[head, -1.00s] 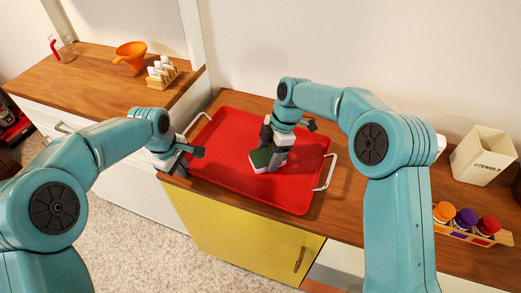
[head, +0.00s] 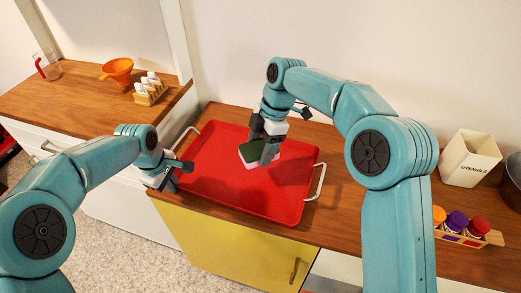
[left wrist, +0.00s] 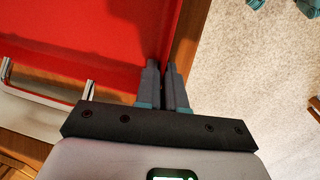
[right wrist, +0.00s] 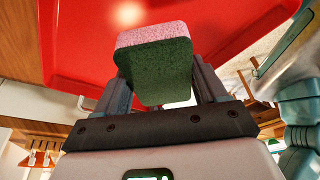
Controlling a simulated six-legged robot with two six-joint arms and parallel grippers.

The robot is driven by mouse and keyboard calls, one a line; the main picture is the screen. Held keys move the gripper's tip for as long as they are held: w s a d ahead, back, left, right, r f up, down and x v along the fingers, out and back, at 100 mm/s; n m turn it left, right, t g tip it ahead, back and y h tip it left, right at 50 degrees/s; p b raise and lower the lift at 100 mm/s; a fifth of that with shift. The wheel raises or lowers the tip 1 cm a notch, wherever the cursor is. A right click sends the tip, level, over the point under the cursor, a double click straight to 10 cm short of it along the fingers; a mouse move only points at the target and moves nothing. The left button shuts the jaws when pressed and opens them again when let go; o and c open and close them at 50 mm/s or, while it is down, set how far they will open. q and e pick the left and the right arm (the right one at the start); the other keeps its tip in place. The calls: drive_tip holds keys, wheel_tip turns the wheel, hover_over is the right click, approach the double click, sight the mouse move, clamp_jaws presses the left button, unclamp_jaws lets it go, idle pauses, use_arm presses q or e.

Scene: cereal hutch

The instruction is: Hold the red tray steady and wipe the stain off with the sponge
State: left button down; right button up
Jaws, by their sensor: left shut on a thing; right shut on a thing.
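The red tray (head: 225,185) lies on the wooden counter with a metal handle at each short end. My left gripper (head: 178,174) is shut on the tray's rim at its front left corner; in the left wrist view its fingers (left wrist: 165,85) pinch along the tray edge (left wrist: 100,62). My right gripper (head: 264,145) is shut on the sponge (head: 251,153), which is dark green with a pale pink side. In the right wrist view the sponge (right wrist: 155,65) sits between the fingers, above the red surface. No stain is visible on the tray's uncovered part.
A utensils holder (head: 468,158) and a rack of colored-lid jars (head: 462,226) stand at the right. An orange funnel (head: 117,71), a small rack of white-topped bottles (head: 150,90) and a glass with a red straw (head: 46,66) are on the left counter.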

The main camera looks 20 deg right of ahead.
idle(0.3)
use_arm(q)
drive_tip(key=c, duration=1.1)
unclamp_jaws()
drive_tip(key=shift+c, duration=0.2)
wheel_tip(320, 180, up, 12)
drive_tip(key=s+a, duration=0.1)
drive_tip(key=shift+s+a, duration=0.15)
drive_tip(key=shift+s, duration=0.15)
drive_tip(key=shift+a, duration=0.1)
